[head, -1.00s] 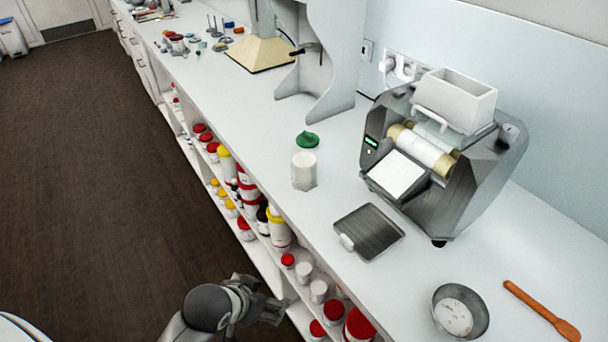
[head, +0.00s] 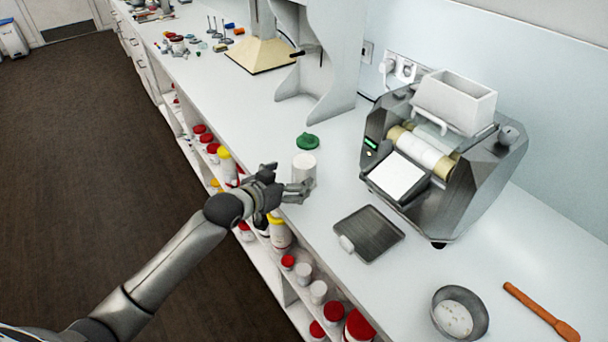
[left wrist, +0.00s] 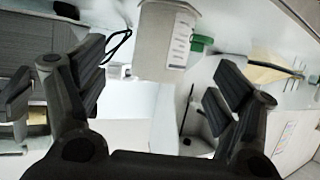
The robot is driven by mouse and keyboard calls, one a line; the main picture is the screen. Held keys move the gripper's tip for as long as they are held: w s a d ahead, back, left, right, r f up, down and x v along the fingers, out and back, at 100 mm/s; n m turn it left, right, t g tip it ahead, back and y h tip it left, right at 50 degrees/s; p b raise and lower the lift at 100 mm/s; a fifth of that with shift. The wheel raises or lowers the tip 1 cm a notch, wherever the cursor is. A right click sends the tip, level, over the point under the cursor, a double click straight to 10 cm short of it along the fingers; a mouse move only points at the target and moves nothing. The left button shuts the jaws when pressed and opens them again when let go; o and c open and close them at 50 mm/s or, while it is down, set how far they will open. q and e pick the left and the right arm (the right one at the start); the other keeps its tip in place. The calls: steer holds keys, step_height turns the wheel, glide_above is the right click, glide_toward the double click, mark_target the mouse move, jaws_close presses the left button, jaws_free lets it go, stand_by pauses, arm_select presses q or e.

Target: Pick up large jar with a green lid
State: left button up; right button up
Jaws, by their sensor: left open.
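A white jar (head: 304,170) stands upright on the counter, left of the grey machine. A green lid (head: 307,141) shows just behind it, apparently apart from the jar and on the counter. My left gripper (head: 287,180) is open at the jar's near left side, low over the counter edge. In the left wrist view, the jar (left wrist: 165,45) with its printed label is at top middle, ahead of the open fingers (left wrist: 165,75) and between their directions. The green lid (left wrist: 201,43) shows beside it. Whether a finger touches the jar is unclear. My right gripper is not in view.
A grey machine (head: 440,160) with a white hopper stands at right. A dark tray (head: 368,233), a metal bowl (head: 460,312) and a wooden utensil (head: 541,310) lie nearer. Shelves below hold several red- and yellow-lidded jars. A tall white stand (head: 320,60) is behind.

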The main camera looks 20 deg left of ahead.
mark_target(303, 172)
arm_select(q)
steer(key=shift+p+x, duration=0.7)
steer(key=shift+x, duration=3.1)
steer(key=shift+a, duration=0.15)
steer(key=shift+c, duration=0.4)
steer(key=c, duration=0.9)
